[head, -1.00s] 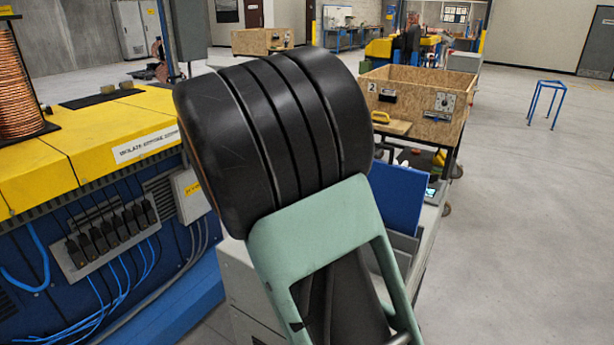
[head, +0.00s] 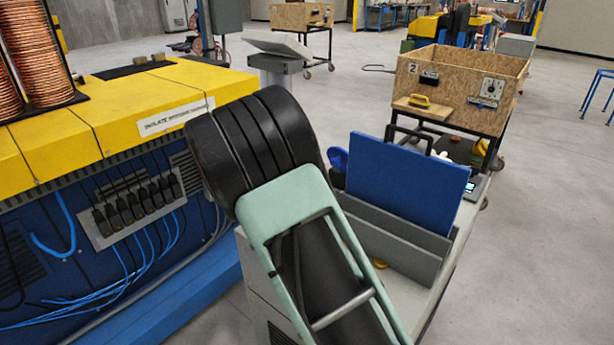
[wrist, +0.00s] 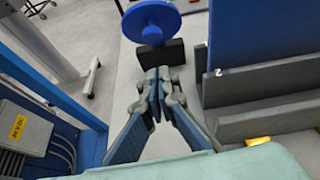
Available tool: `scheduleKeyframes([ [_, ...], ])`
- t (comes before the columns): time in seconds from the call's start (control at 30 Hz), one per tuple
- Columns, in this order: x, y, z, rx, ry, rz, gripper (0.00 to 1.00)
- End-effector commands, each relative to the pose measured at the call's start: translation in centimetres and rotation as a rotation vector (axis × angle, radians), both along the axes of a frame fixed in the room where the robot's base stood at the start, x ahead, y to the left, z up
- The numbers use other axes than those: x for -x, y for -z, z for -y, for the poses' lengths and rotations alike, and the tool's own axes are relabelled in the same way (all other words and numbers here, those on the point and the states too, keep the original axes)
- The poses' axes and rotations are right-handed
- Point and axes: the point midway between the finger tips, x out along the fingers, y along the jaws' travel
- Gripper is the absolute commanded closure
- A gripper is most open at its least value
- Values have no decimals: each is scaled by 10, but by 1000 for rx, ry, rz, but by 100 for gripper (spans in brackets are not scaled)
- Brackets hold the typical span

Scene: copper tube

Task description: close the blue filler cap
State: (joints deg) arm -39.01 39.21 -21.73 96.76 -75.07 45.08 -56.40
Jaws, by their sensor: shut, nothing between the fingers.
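A round blue disc with a raised hub (wrist: 152,20), which looks like the filler cap, is at the top of the wrist view. It stands over a dark block (wrist: 172,53) on a pale surface. In the head view, a blue rounded part (head: 338,159), likely the same cap, shows beside my arm. I cannot tell how far open the cap is. My gripper (wrist: 158,76) is shut and empty, its tips just short of the dark block and apart from the disc. My own arm hides the gripper in the head view.
A blue panel (head: 405,180) stands upright in a grey holder (head: 395,236), close right of my gripper. A blue and yellow machine (head: 110,150) stands at the left. A wooden crate (head: 462,82) is behind the panel. Open floor (head: 550,220) lies at the right.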

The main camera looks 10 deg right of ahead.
Motion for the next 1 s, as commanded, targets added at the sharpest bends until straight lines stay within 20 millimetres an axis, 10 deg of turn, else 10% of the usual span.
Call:
scheduleKeyframes([
  [0.4,-44,0,40,-1,1,3,100],
  [1.0,-47,-2,46,-7,1,-3,100],
])
